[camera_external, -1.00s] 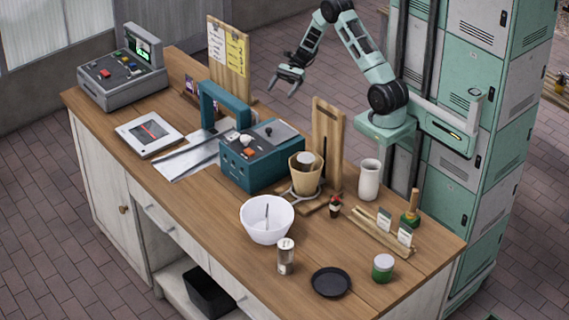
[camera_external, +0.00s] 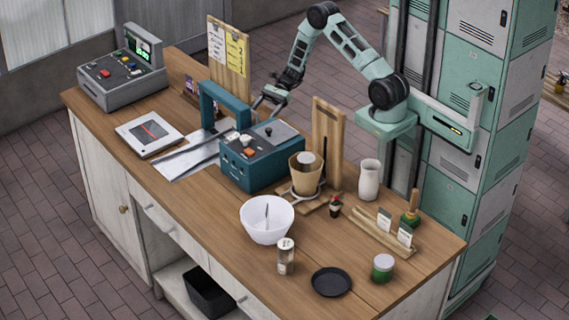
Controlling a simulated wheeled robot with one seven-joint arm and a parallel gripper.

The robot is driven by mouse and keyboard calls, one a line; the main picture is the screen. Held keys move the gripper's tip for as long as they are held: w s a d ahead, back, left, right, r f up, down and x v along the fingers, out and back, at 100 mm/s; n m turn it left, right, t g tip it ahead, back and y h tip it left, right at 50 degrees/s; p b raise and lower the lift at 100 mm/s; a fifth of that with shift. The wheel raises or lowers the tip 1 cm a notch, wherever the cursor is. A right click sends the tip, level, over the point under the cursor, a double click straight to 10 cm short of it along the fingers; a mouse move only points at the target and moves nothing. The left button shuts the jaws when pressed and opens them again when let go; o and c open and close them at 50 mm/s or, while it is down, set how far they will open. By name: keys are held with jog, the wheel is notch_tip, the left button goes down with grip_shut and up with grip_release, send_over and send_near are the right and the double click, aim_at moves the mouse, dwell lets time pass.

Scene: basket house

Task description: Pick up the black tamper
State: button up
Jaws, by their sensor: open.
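My gripper (camera_external: 266,103) is open and appears empty. It hangs at the back of the counter, behind the teal machine (camera_external: 262,160) and to the right of its raised teal handle. I cannot make out the black tamper with certainty. A small dark knob-like shape (camera_external: 269,131) shows on top of the teal machine, below my gripper in the picture, but it is too small to tell what it is. The gap between my gripper and the machine top is hard to judge.
A wooden upright board (camera_external: 327,140) and a brown cup (camera_external: 305,178) stand right of the machine. A notice board (camera_external: 228,60) stands behind it at left. A white bowl (camera_external: 267,219), a black plate (camera_external: 331,282) and a white vase (camera_external: 369,180) are on the counter (camera_external: 200,225).

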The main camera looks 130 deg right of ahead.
aim_at(255, 123)
jog(key=p+x, duration=0.1)
jog(key=x, duration=0.4)
jog(key=shift+d, duration=0.1)
jog(key=shift+s, duration=0.1)
jog(key=c, duration=1.1)
jog(key=shift+r, duration=0.1)
jog(key=shift+r, duration=0.15)
